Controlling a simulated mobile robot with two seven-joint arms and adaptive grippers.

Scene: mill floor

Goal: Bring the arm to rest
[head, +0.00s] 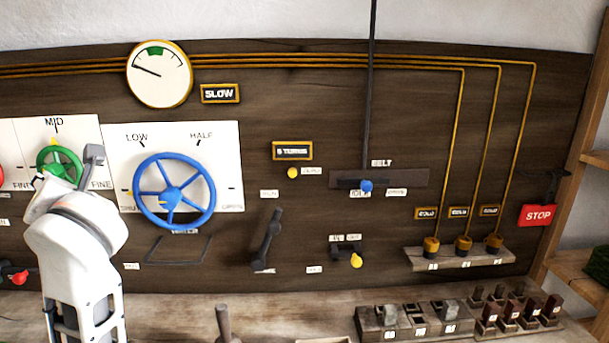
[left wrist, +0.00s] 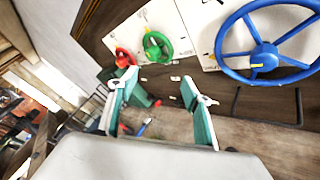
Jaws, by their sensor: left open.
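My left arm (head: 82,250) rises at the left of the head view, in front of the dark wooden panel (head: 300,110). Its gripper (head: 68,168) is raised over the lower part of the green wheel and partly covers it. In the left wrist view the gripper (left wrist: 162,88) has its two green-grey fingers spread wide, with nothing between them but a view of the floor and board. The green wheel (head: 60,167) also shows beyond the fingers in the wrist view (left wrist: 157,46). My right gripper is in neither view.
A blue wheel (head: 173,191) stands just right of my arm. A dark lever (head: 267,240), a yellow knob (head: 356,260) and a red STOP sign (head: 538,215) are farther right. Blocks (head: 415,318) sit on the bench (head: 270,315). A red wheel (left wrist: 124,58) lies left of the green one.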

